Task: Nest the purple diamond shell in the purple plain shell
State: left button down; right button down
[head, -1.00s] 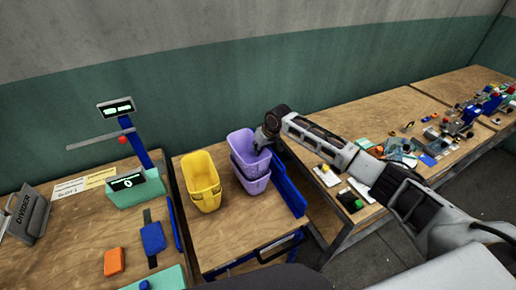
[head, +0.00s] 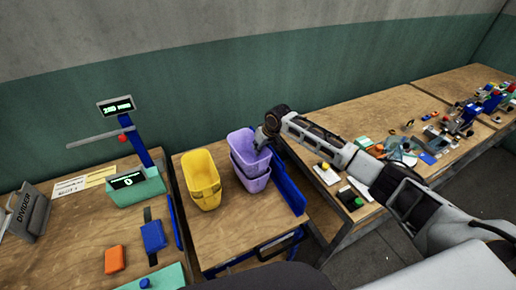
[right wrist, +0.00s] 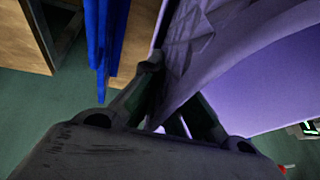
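Two purple shells stand stacked on the small wooden table in the head view. The upper shell (head: 241,143) sits partly inside the lower shell (head: 252,180), with its rim standing above the lower one. My right gripper (head: 262,146) is at the upper shell's right-hand rim. In the right wrist view, the held shell (right wrist: 186,48) shows a faceted, diamond-like pattern on its outer wall. The right gripper (right wrist: 168,92) has one finger on each side of that wall and appears shut on it. The lower shell's surface pattern is too small to tell. My left gripper is out of view.
A yellow bin (head: 202,180) stands just left of the shells. A blue panel (head: 289,190) stands close on their right. A scale with displays (head: 138,186) is on the left table. The small table's front is clear.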

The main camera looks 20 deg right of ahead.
jog(key=shift+p, duration=0.3)
jog(key=c, duration=1.6)
grip_release()
jog(key=shift+o, duration=0.2)
jog(key=shift+r, duration=0.25)
jog(key=shift+r, duration=4.8)
